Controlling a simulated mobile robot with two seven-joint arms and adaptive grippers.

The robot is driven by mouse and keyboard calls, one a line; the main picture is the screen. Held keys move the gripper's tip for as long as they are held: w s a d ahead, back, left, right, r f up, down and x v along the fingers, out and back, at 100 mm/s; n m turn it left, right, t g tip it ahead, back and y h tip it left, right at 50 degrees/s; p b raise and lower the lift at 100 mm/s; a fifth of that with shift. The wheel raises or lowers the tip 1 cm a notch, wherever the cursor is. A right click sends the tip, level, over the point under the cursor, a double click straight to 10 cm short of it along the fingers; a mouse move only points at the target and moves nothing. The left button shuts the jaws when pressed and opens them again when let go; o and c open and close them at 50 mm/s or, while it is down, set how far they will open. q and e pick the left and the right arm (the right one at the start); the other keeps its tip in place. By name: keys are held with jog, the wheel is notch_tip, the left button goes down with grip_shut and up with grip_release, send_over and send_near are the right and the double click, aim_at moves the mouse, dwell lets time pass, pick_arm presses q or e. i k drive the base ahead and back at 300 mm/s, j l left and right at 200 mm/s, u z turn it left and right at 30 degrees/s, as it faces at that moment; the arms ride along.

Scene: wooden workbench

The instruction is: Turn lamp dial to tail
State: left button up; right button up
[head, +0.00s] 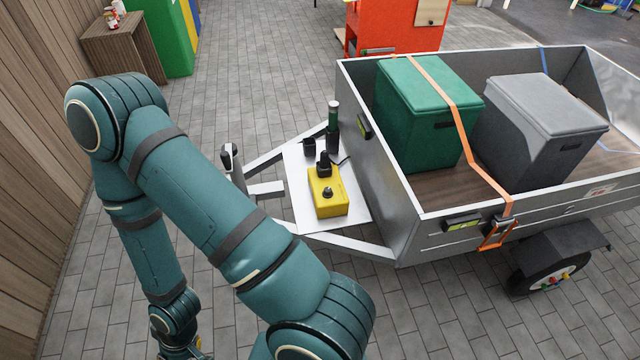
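A yellow box (332,207) lies on the white plate (300,207) over the trailer's drawbar. A small dark round dial (327,192) sits on its top face. Its markings are too small to read, so I cannot tell where the dial points. A black plug-like piece (324,166) stands at the box's far end. My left arm rises from the bottom middle, bends at upper left and hangs down to the bottom left, well apart from the box. Its fingers are cut off by the bottom edge. My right gripper does not show.
A dark green bottle-like cylinder (333,125) and a small black block (309,146) stand behind the box. The trailer's metal wall (385,180) rises close on the right, with green (420,120) and grey (535,130) crates inside. Paved floor (250,90) is clear behind.

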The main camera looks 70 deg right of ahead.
aim_at(327, 193)
jog(key=i+z, duration=0.5)
jog(key=i+j+z, duration=0.25)
jog(key=i+z, duration=0.25)
jog(key=i+l+z, duration=0.3)
jog(key=i, duration=0.2)
jog(key=i+z, duration=0.3)
jog(key=i, duration=0.15)
jog(key=u, duration=8.35)
